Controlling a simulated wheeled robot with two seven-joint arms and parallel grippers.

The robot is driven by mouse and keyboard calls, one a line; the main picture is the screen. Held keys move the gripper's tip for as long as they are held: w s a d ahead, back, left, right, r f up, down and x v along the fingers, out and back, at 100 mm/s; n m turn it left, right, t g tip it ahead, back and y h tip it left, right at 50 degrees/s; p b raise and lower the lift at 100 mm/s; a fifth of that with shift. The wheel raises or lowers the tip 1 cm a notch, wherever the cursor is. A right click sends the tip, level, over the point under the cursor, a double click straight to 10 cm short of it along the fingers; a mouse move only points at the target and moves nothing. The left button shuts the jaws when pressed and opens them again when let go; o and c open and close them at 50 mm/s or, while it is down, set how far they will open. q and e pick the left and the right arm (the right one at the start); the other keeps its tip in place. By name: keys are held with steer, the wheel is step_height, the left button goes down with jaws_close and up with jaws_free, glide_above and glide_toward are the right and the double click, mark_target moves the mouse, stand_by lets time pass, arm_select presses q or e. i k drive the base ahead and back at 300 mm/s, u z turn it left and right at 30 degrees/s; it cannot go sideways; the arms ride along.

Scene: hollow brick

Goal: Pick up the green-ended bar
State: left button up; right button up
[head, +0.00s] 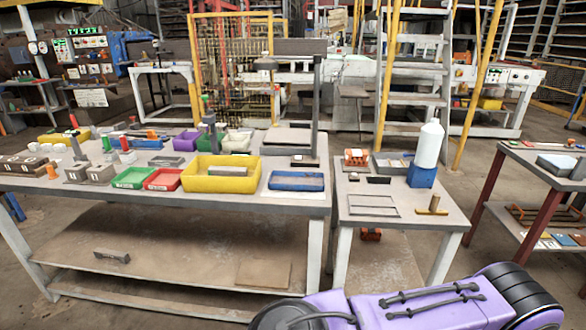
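On the long workbench (170,202), a small upright grey piece with a green top (206,117) stands behind the yellow bin (222,184). A short green-topped piece (107,145) stands farther left, near grey blocks. Both are small in this view, and I cannot tell for sure which is the green-ended bar. An upright grey piece with a red top (74,126) stands at the left. Neither of my grippers is in view.
A green tray (133,178), a red tray (163,180) and a blue tray (296,181) line the bench front. A smaller table (400,217) to the right holds a white bottle (429,146). A tall grey post stands at the bench's right end.

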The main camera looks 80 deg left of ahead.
mark_target(214, 170)
steer(key=u, duration=0.9)
steer(key=k, duration=0.15)
steer(key=u, duration=2.25)
